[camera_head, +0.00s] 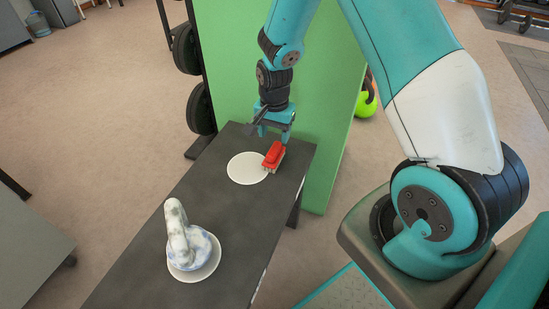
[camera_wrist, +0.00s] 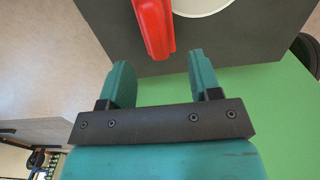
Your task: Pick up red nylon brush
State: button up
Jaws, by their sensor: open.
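The red nylon brush (camera_head: 273,156) lies at the far end of the dark platform, beside a white round plate and partly over its right edge. Its pale bristles show along its side. It also shows in the wrist view (camera_wrist: 154,25) at the top, ahead of the fingers and cut off by the frame. My gripper (camera_head: 271,134) is above the far end of the platform, close to the brush. In the wrist view its two teal fingers (camera_wrist: 160,75) stand apart with nothing between them. The brush is beyond the fingertips.
The white plate (camera_head: 244,169) lies left of the brush. A marbled white and blue object with a tall handle (camera_head: 178,232) stands on another plate (camera_head: 195,274) nearer. A green panel (camera_head: 325,120) rises behind the dark platform (camera_head: 225,215). The platform between the plates is clear.

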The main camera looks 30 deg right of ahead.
aim_at(274, 148)
jog(key=f, duration=0.1)
jog(key=f+b, duration=0.1)
jog(key=f, duration=0.1)
jog(key=s+f, duration=0.1)
jog(key=f, duration=0.1)
jog(key=shift+a+f+b, duration=0.25)
jog(key=shift+a+b, duration=0.15)
jog(key=shift+w+r, duration=0.1)
jog(key=c, duration=1)
jog(key=shift+r, duration=0.1)
jog(key=shift+c, duration=0.2)
notch_tip(274, 148, up, 20)
jog(key=p, duration=0.5)
